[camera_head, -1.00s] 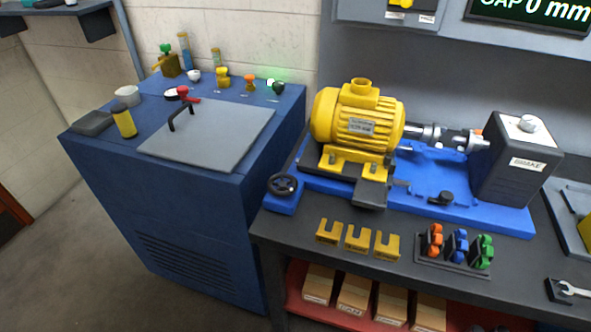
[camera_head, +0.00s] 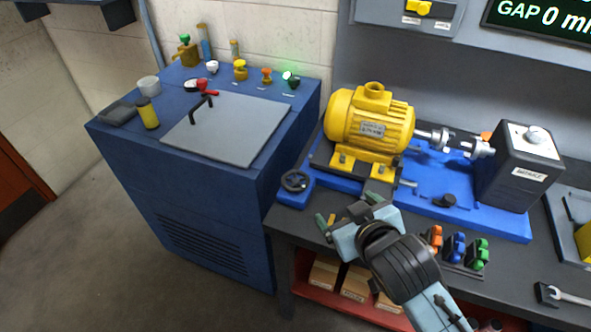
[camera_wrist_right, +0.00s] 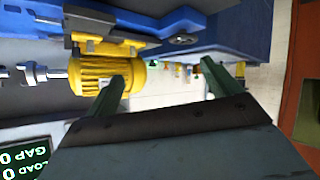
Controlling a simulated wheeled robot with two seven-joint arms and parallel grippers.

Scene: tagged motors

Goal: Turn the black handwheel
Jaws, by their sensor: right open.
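The black handwheel (camera_head: 296,181) sits on a small blue block at the left front corner of the blue motor base. In the right wrist view it is a small dark disc (camera_wrist_right: 183,39) on blue, beyond the fingers and near the top. My right gripper (camera_head: 345,210) is open and empty, to the right of the handwheel and nearer the bench's front edge, apart from it. Its two fingers also show in the wrist view (camera_wrist_right: 162,72), with nothing between them. My left gripper is not in view.
The yellow motor (camera_head: 370,125) stands behind my right gripper, with the black brake box (camera_head: 518,175) farther right. My right arm mostly hides the yellow forked pieces. Coloured clips (camera_head: 456,248) stand right of it. A blue cabinet (camera_head: 190,200) stands left, across a narrow gap.

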